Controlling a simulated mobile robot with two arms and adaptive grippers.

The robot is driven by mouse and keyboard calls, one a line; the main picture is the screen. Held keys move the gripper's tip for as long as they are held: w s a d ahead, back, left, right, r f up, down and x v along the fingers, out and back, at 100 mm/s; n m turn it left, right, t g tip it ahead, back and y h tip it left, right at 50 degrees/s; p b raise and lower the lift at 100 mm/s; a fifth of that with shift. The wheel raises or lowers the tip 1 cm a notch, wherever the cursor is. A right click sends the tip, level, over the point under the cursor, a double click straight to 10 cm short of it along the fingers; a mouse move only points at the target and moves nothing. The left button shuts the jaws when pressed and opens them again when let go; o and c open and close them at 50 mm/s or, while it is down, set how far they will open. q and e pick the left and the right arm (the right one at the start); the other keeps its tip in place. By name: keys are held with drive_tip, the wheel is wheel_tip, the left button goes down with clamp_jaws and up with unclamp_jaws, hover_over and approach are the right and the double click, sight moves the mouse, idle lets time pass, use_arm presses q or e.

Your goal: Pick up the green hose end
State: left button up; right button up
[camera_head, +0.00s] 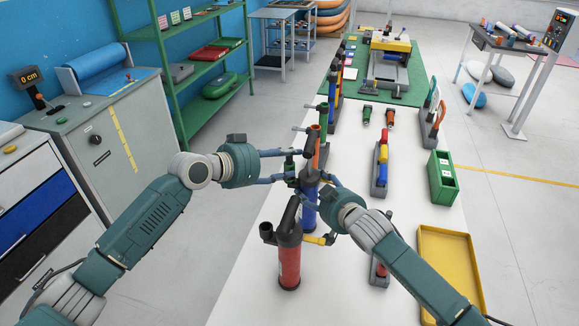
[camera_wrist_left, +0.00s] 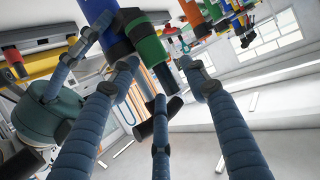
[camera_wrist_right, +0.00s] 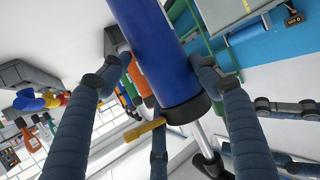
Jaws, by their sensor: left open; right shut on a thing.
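A green piece with a dark tip, which looks like the green hose end (camera_head: 290,160), is beside the blue pump (camera_head: 309,212). In the left wrist view the green piece (camera_wrist_left: 150,50) is just beyond my fingertips, next to the blue barrel. My left gripper (camera_head: 296,167) is open around its near side, and I cannot tell whether it touches. My right gripper (camera_head: 320,190) is shut on the blue pump, whose barrel (camera_wrist_right: 155,50) fills the space between its fingers. My fingers partly hide the pump.
A red pump (camera_head: 289,264) stands in front on the white table, and an orange one (camera_head: 321,152) behind. A green and an orange nozzle (camera_head: 390,118) lie farther back. A green box (camera_head: 442,180) and yellow tray (camera_head: 428,290) are at right. Bare tabletop (camera_head: 350,165) shows between.

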use_arm(q)
drive_tip(key=shift+c, duration=0.5)
use_arm(e)
drive_tip(key=shift+f, duration=0.1)
use_arm(q)
drive_tip(key=c, duration=0.9)
drive_tip(key=shift+a+r, duration=0.1)
drive_tip(key=shift+r, duration=0.1)
drive_tip(key=shift+w+r, duration=0.1)
drive_tip(key=shift+r, duration=0.2)
wheel_tip(320, 180, up, 9)
drive_tip(key=shift+r, duration=0.1)
clamp_jaws()
use_arm(e)
drive_tip(key=o, duration=1.6)
